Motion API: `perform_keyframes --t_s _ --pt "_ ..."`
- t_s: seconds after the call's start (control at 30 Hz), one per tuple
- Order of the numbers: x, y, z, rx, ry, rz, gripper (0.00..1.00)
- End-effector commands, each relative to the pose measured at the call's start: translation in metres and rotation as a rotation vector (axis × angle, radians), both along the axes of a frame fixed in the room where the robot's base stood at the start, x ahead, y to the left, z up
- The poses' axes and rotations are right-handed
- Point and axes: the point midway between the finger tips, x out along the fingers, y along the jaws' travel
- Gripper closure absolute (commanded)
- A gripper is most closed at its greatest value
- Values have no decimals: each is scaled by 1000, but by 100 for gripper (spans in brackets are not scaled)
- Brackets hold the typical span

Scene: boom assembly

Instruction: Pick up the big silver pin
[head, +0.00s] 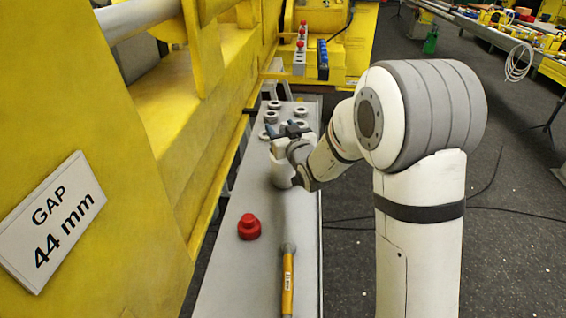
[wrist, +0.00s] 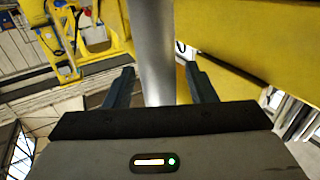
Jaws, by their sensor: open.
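In the wrist view a big silver pin (wrist: 152,50), a smooth grey cylinder, stands between the two fingers of my gripper (wrist: 159,70). The fingers are apart, with a visible gap on each side of it. Its lower part in that picture is hidden behind the gripper body, and its other end runs out of the top. In the head view my gripper (head: 283,130) is over the grey bench.
The grey bench (head: 230,285) carries several metal rings (head: 274,105) behind the gripper, a red stepped part (head: 249,227) and a yellow-handled hammer (head: 288,280) in front. A yellow machine wall (head: 110,170) with a "GAP 44 mm" sign (head: 52,222) stands close on the left. Floor is open at right.

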Motion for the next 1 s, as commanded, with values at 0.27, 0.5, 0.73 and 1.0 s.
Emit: perform_keyframes --t_s 0.27,0.5,0.73,1.0 --pt "0 1 0 0 0 1 55" --pt "0 1 0 0 0 1 75" --pt "0 1 0 0 0 1 94" --pt "0 1 0 0 0 2 100"
